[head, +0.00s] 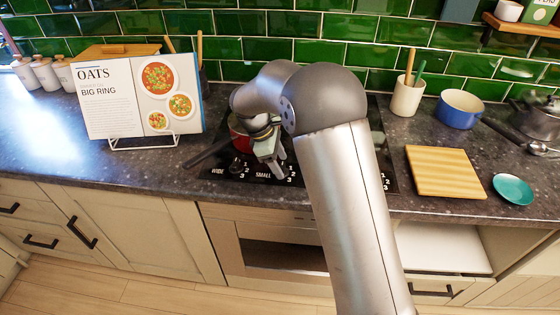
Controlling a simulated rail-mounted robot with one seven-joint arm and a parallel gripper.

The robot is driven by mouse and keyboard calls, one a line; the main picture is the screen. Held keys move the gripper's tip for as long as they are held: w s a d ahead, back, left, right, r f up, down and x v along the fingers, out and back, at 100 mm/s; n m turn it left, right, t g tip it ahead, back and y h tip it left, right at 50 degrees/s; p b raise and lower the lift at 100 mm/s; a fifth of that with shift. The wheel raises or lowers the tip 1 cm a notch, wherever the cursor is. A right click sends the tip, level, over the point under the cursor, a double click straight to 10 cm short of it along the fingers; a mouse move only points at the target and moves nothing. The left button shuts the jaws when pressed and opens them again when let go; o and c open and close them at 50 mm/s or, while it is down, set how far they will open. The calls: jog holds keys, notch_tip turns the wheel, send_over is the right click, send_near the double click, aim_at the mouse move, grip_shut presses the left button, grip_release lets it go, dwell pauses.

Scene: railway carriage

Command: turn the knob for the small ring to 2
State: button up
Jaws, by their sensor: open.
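The black hob (225,176) is set into the dark worktop, with white labels along its front edge. The word SMALL (263,177) and the numbers 1, 2 and 3 beside it (292,174) show near my gripper. The small ring's knob cannot be made out; my gripper and arm cover that area. My gripper (274,170) is open and points down at the hob front, just above the SMALL label. I cannot tell whether it touches a knob. A dark knob (236,165) stands by the WIDE label at the left.
A red pan (238,131) with a dark handle (207,153) stands on the hob, left of my gripper. An open cookbook (110,100) reading OATS and BIG RING stands at the left. A wooden board (445,171), teal dish (513,189) and blue pot (460,108) are at the right.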

jog(key=shift+d+f, duration=0.15)
jog(key=shift+f, duration=0.15)
jog(key=c, duration=1)
